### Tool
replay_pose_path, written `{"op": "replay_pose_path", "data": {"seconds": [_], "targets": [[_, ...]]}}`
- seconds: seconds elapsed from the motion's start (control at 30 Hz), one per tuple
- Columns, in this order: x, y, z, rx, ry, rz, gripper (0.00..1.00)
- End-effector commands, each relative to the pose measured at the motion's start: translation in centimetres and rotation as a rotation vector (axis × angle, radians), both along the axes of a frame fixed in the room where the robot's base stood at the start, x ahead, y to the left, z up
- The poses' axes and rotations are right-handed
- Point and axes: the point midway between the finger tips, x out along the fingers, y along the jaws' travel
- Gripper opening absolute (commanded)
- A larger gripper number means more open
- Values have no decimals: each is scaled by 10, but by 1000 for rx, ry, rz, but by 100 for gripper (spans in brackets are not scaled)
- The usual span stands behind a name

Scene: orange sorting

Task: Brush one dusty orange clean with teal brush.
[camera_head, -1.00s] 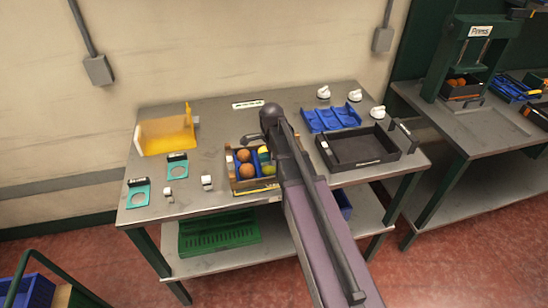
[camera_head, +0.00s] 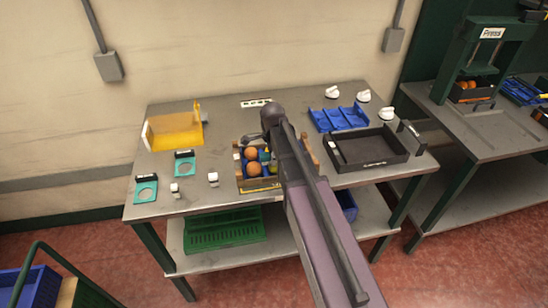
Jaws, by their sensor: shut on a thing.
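A crate with a blue inside (camera_head: 240,176) stands at the front middle of the table. Two oranges show in its left part, a rear one (camera_head: 251,153) and a front one (camera_head: 254,169). I cannot tell at this size which is dusty. My gripper (camera_head: 266,142) is over the crate's right part, mostly hidden by my wrist and arm. It is shut on what looks like the teal brush (camera_head: 265,155), of which only a small teal patch shows beside the oranges. Whether the brush touches an orange cannot be told.
A black tray (camera_head: 340,164) and a blue divided tray (camera_head: 338,128) are on the right. White knobs stand behind them. A yellow holder (camera_head: 175,142) and two teal plates with round openings are on the left. My arm covers the crate's right side.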

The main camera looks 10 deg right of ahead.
Motion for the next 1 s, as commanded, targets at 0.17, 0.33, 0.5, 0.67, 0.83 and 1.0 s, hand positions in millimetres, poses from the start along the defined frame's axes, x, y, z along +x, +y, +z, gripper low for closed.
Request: {"op": "replay_pose_path", "data": {"seconds": [0.17,0.33,0.5,0.67,0.83,1.0], "targets": [[0,-5,0,0,0,0,0],[0,-11,1,0,0,0,0],[0,-14,1,0,0,0,0],[0,-14,1,0,0,0,0],[0,-14,2,0,0,0,0],[0,-14,8,0,0,0,0]]}}
